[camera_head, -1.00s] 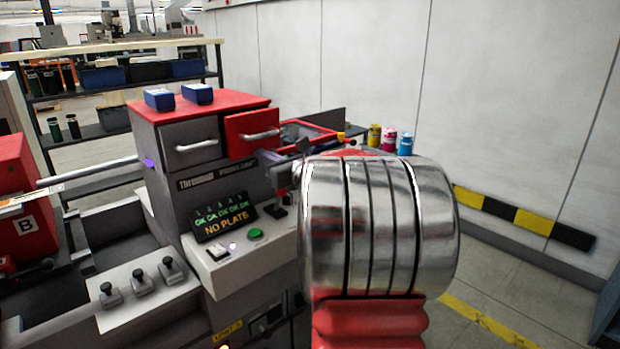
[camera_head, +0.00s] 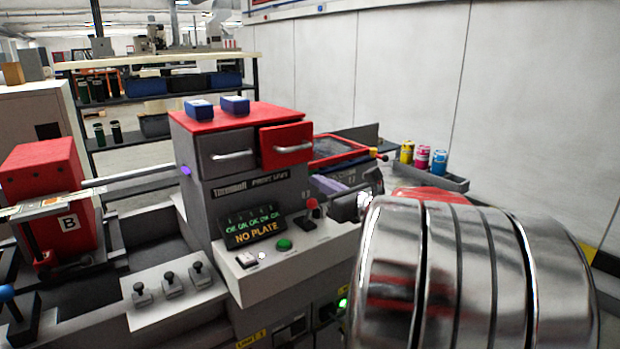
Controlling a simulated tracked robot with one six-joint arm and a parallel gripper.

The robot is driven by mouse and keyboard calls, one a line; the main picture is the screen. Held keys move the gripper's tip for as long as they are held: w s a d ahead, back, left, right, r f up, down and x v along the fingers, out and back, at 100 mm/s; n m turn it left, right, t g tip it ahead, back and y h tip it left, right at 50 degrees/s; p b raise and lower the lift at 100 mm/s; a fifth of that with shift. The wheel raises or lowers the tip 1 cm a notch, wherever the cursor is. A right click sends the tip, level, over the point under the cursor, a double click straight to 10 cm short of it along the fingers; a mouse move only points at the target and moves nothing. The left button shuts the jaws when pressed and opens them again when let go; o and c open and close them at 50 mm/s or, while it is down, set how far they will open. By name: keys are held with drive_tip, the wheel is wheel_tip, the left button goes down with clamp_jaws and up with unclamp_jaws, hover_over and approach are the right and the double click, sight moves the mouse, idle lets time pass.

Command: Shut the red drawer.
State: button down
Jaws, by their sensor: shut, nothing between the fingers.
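The red drawer (camera_head: 287,146) is at the upper right of the grey cabinet's front and has a pale bar handle. Its front seems to stand a little proud of the grey drawer (camera_head: 228,152) beside it; how far is hard to tell. My gripper (camera_head: 350,203) is partly seen, small and grey, beyond my large shiny arm link. It is shut and empty, to the right of and below the red drawer, apart from it in the picture. My arm link hides part of the gripper.
Below are a lit display (camera_head: 252,229), a green button (camera_head: 284,244) and a red-knobbed lever (camera_head: 312,208). A red-rimmed tray (camera_head: 345,150) and coloured bottles (camera_head: 422,158) stand to the right, before the wall.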

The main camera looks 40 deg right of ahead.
drive_tip(key=shift+s+a, duration=0.15)
drive_tip(key=shift+s, duration=0.6)
drive_tip(key=shift+s+a, duration=0.1)
drive_tip(key=shift+s, duration=0.65)
drive_tip(key=c, duration=2.5)
unclamp_jaws()
drive_tip(key=shift+c, duration=0.2)
